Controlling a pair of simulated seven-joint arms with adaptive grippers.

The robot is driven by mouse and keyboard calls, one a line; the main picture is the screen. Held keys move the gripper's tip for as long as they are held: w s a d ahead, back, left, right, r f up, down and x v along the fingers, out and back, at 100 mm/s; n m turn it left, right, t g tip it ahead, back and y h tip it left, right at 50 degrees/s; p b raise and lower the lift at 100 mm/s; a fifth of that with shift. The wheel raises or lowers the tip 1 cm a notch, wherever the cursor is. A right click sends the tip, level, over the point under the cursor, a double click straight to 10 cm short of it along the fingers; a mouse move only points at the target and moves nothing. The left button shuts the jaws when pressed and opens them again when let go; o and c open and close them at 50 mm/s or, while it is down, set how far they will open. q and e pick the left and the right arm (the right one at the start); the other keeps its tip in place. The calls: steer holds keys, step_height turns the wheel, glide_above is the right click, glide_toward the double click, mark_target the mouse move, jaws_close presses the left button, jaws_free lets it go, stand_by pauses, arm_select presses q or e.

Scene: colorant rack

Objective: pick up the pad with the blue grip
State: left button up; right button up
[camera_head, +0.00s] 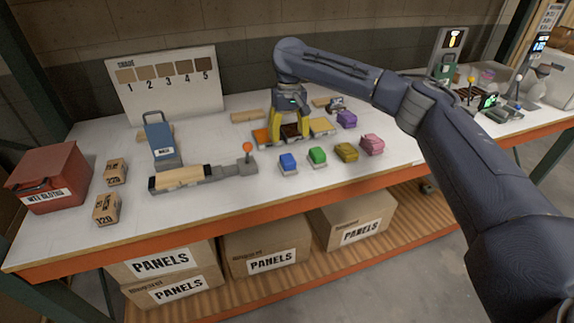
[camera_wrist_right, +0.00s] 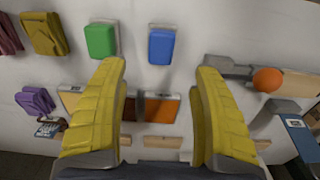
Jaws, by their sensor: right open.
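The pad with the blue grip (camera_head: 288,163) lies on the white bench top, leftmost in a row of coloured pads. In the right wrist view the blue pad (camera_wrist_right: 162,46) is near the top middle, ahead of the fingertips. My right gripper (camera_head: 290,137) points down over the stain trays (camera_head: 262,137), behind the blue pad. Its yellow fingers (camera_wrist_right: 160,80) are wide apart with nothing held between them, and they do not touch the pad. My left gripper is in neither view.
Green (camera_head: 317,156), mustard (camera_head: 346,152) and pink (camera_head: 372,144) pads stand right of the blue one; a purple pad (camera_head: 347,119) is behind. An orange-knobbed clamp (camera_head: 248,150) with a wooden block (camera_head: 182,178) is to its left. Bench in front is clear.

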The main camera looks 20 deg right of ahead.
mark_target(288, 158)
steer(key=shift+w+a+f, duration=0.1)
steer(key=shift+w+f, duration=0.05)
steer(key=shift+f, duration=5.6)
steer(key=shift+o, duration=0.2)
steer(key=c, duration=1.3)
